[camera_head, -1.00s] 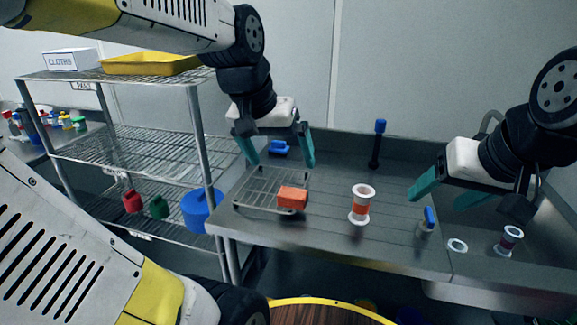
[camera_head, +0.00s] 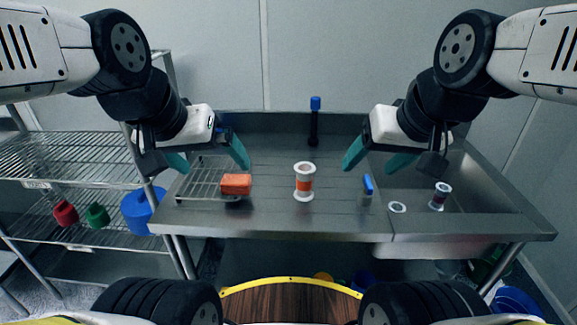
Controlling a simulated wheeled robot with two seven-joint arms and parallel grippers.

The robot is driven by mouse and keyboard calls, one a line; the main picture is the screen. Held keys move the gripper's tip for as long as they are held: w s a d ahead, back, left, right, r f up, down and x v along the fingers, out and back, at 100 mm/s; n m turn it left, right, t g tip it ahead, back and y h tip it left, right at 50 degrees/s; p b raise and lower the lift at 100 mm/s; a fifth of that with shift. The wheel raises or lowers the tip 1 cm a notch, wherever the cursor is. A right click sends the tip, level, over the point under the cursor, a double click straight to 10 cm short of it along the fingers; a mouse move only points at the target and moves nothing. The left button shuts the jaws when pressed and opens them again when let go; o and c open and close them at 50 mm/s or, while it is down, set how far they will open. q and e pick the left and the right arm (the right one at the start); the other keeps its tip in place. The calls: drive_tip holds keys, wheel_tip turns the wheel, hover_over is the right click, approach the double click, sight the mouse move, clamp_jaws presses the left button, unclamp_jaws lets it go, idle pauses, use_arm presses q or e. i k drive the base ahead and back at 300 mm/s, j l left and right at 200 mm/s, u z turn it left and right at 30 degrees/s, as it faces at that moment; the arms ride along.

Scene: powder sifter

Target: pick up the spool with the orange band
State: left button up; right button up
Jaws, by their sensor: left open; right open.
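The spool with the orange band (camera_head: 304,183) stands upright on the steel table, with white flanges at top and bottom. My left gripper (camera_head: 208,158) is open and empty above the wire rack, left of the spool. My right gripper (camera_head: 374,163) is open and empty, right of the spool and above a blue-handled item. Neither gripper touches the spool. A second spool with a dark band (camera_head: 439,196) stands further right in the sink area.
A blue-topped black post (camera_head: 315,120) stands at the back. A blue-handled item (camera_head: 368,186) and a white ring (camera_head: 397,207) lie right of the spool. Wire shelving (camera_head: 75,150) stands left. The table around the spool is clear.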

sight(304, 171)
drive_tip(key=l+u, duration=0.7)
drive_tip(key=k+l+u, duration=0.15)
drive_tip(key=l+u, duration=0.2)
